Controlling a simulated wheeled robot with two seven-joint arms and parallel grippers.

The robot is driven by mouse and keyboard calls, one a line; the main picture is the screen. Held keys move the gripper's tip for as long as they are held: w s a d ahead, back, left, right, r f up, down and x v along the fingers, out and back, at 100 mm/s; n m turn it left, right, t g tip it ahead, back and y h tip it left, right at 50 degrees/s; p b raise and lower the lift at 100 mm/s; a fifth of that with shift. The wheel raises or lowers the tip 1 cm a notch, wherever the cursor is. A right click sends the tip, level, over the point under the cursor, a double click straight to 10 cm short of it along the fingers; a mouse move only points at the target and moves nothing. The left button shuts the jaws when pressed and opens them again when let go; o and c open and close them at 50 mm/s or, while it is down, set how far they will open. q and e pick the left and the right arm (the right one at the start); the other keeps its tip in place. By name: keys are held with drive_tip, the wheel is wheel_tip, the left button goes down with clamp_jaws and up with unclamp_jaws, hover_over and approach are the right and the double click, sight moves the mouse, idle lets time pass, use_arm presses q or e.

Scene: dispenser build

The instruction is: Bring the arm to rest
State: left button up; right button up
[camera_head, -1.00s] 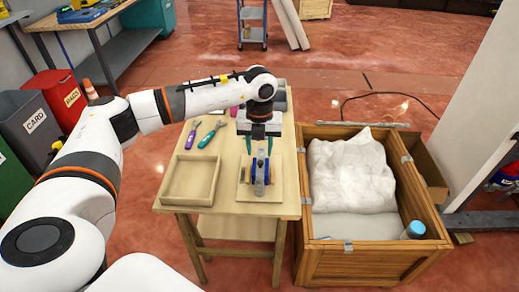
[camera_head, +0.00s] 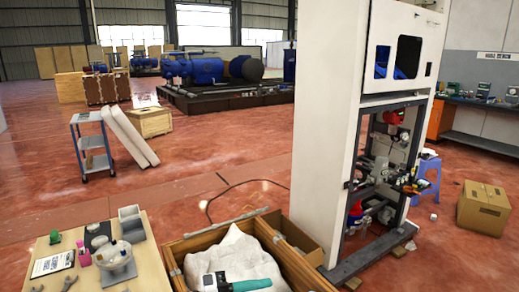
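Neither of my arms nor their grippers can be made out in the head view now. A wooden work table (camera_head: 133,278) shows at the bottom left, cut off by the frame's lower edge. The part of its top where the small stand was is out of view.
A wooden crate (camera_head: 205,240) holds a white bag (camera_head: 238,252) and a teal and dark item (camera_head: 245,284). Grey bins (camera_head: 130,222) stand on the table. A white cabinet (camera_head: 335,110) stands right of the crate. A cart (camera_head: 92,145) stands behind the table on open red floor.

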use_arm(q)
drive_tip(key=w+a+r+n+t+y, duration=0.1)
drive_tip(key=a+n+t+y, duration=0.5)
drive_tip(key=n, duration=0.4)
drive_tip(key=w+a+n+t+y, duration=0.2)
drive_tip(key=a+n+t+y, duration=0.15)
drive_tip(key=n+t, duration=0.5)
drive_tip(key=s+a+f+n+g+y, duration=0.3)
drive_tip(key=s+a+f+n+y, duration=0.1)
drive_tip(key=f, duration=0.2)
drive_tip(key=s+a+f+n+g+y, duration=0.3)
drive_tip(key=a+f+n+y, duration=0.1)
drive_tip(key=f, duration=0.2)
drive_tip(key=s+a+f+n+g, duration=0.1)
drive_tip(key=s+f+g, duration=0.4)
drive_tip(key=s, duration=0.4)
drive_tip(key=s+a+f+n+g, duration=0.15)
drive_tip(key=s+f+g, duration=0.3)
drive_tip(key=s, duration=0.45)
wheel_tip(320, 180, down, 28)
drive_tip(key=s+m+g, duration=0.1)
drive_tip(key=s, duration=0.1)
drive_tip(key=s+a+f+g, duration=0.1)
drive_tip(key=s+a+f, duration=0.2)
drive_tip(key=s+f, duration=1.1)
drive_tip(key=shift+s+f+g, duration=0.3)
drive_tip(key=shift+s+f, duration=0.05)
drive_tip(key=shift+s, duration=0.6)
